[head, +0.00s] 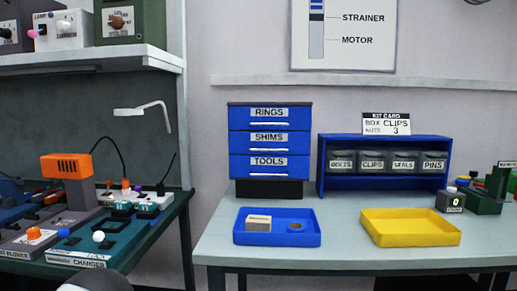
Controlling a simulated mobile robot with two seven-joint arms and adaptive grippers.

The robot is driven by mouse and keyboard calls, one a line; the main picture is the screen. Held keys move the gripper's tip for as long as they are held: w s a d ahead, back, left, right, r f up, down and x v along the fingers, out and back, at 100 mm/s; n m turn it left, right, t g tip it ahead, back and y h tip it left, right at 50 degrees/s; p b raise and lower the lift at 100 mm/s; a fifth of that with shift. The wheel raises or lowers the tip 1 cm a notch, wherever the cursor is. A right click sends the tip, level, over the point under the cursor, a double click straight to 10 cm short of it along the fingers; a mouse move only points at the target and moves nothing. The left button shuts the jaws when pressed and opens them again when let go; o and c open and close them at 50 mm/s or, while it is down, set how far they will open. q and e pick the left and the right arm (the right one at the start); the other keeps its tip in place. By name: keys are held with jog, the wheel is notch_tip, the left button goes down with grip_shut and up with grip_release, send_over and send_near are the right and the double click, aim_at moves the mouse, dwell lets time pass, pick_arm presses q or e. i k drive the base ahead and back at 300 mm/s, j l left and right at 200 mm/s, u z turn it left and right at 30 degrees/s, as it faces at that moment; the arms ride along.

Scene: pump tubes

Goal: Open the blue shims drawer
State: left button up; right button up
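The blue shims drawer (269,144) is the middle one of three in a dark cabinet (269,188) on the grey table. It looks closed, with its front level with the others, and has a white label and a pale bar handle (269,151). The rings drawer (269,118) is above it and the tools drawer (269,167) below it; both look closed. Neither of my grippers can be made out in the head view.
A blue tray (240,240) with a small block and a ring-like part sits in front of the cabinet. A yellow tray (410,241) and a blue bin shelf (385,184) stand to the right. A tool-covered bench (112,268) is at left.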

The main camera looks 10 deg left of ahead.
aim_at(247, 142)
jog(key=i+j, duration=0.15)
jog(key=j, duration=0.2)
jog(key=i+j+z, duration=0.1)
jog(key=j, duration=0.25)
jog(key=i+j, duration=0.15)
jog(key=j, duration=0.2)
jog(key=i+j, duration=0.15)
jog(key=j, duration=0.2)
jog(key=z, duration=0.05)
